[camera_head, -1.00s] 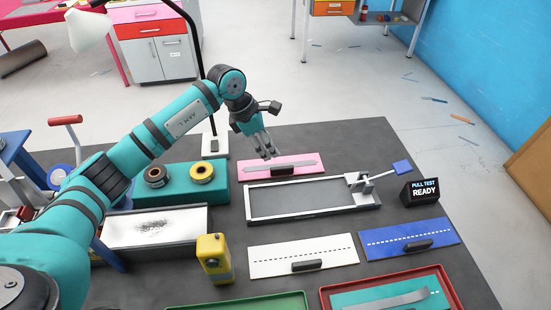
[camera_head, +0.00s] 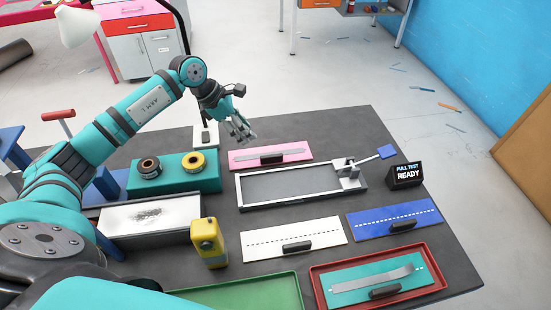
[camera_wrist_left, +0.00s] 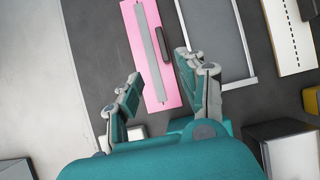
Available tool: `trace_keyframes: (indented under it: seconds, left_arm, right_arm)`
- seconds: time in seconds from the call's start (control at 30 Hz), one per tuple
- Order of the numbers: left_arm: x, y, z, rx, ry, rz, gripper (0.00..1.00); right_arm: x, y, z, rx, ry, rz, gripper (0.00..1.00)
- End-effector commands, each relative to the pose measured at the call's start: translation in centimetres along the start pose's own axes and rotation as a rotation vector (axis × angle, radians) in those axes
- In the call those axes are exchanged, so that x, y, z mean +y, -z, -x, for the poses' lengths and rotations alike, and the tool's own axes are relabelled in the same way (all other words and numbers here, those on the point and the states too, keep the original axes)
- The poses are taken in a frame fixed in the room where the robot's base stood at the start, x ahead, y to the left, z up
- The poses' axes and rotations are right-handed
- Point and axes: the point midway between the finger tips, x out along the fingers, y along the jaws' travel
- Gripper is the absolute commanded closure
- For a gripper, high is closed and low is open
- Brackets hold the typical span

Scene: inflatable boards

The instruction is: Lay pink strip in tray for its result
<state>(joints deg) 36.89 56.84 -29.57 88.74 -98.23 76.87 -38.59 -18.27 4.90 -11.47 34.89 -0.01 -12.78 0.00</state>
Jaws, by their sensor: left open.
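The pink strip (camera_head: 291,152) lies flat on the dark table, behind the grey framed test bed; it has a grey band along it and a black handle block (camera_head: 271,159). It also shows in the left wrist view (camera_wrist_left: 172,87), between and beyond my fingers. My left gripper (camera_head: 246,139) is open and empty above the table, just left of the pink strip. A red tray (camera_head: 315,281) at the front right holds a teal strip (camera_head: 350,293). A green tray (camera_head: 298,290) is partly cut off at the bottom edge. My right gripper is out of view.
The framed test bed (camera_head: 240,194) with a blue-ended lever stands beside a "PULL TEST READY" display (camera_head: 407,175). White (camera_head: 325,228) and blue (camera_head: 372,222) strips lie in front. A yellow device (camera_head: 208,242), tape rolls on a teal block (camera_head: 180,183) and a lamp base (camera_head: 206,139) stand left.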

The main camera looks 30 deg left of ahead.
Motion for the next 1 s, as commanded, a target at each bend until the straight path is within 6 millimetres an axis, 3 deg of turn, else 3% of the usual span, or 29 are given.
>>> trace_keyframes:
  seconds: [0.03, 0.27, 0.67, 0.83, 1.0]
  left_arm:
    - [-0.1, 0.2, -1.7, -0.001, 0.002, 0.000, 0.60]
    - [-0.1, 0.1, -6.3, -0.002, 0.001, 0.000, 0.60]
    - [-0.5, -0.2, -10.0, -0.001, 0.003, 0.000, 0.60]
    - [-0.6, -0.3, -12.5, -0.001, 0.000, 0.000, 0.60]
    - [-0.6, -0.4, -13.1, 0.001, -0.001, 0.000, 0.60]
  right_arm:
    - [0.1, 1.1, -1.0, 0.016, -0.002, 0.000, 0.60]
    - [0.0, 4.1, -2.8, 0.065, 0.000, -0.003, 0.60]
    - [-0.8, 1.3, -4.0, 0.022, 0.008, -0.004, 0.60]
    - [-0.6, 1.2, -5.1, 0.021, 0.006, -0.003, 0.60]
    - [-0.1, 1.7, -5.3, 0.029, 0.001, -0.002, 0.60]
